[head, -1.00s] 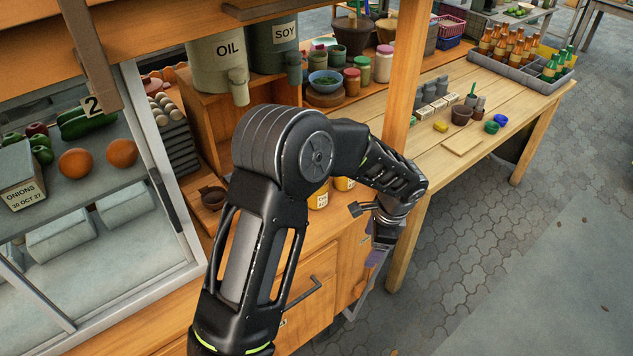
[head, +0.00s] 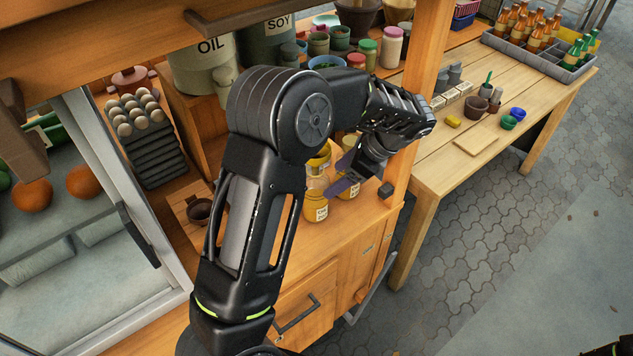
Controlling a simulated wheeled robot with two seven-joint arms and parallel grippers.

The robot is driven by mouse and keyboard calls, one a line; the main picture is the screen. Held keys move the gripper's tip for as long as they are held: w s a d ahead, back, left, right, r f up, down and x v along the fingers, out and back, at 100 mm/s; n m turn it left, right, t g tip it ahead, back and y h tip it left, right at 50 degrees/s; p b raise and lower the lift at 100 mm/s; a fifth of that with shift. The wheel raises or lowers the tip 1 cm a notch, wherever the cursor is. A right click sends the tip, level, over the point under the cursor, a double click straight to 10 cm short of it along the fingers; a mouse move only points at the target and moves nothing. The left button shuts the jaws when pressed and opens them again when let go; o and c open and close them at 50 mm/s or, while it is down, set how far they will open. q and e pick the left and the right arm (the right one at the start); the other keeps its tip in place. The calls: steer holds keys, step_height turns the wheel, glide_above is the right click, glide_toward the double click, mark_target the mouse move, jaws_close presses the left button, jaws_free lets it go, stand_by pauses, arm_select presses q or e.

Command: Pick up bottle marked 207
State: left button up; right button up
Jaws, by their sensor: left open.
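Several small yellow labelled jars stand on the wooden counter beside my left gripper: a front jar (head: 315,207), one on the right (head: 351,188) partly behind the gripper, and one behind (head: 319,162). Their labels are too small to read, and I cannot make out a 207. Brown bottles (head: 517,24) and green bottles (head: 574,54) stand in a grey crate at the far right; no number is readable on them either. My left gripper (head: 348,178) is open and empty, pointing down among the yellow jars.
A wooden post (head: 420,90) rises close to the right of my left arm. Large OIL (head: 205,72) and SOY (head: 268,48) containers stand behind it. A plank table (head: 480,125) holds a small brown mortar (head: 477,105) and cups. Eggs (head: 138,112) sit on trays at left.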

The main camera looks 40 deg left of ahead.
mark_target(320, 191)
arm_select(q)
steer(key=shift+p+x, duration=0.3)
steer(key=shift+x, duration=1)
steer(key=p+x, duration=0.1)
steer(key=x, duration=0.1)
steer(key=p+x, duration=0.1)
steer(key=x, duration=0.1)
steer(key=shift+s+a+f, duration=0.15)
steer(key=shift+s+f, duration=0.1)
steer(key=shift+s, duration=0.05)
steer(key=shift+a+f, duration=0.1)
steer(key=shift+f, duration=0.2)
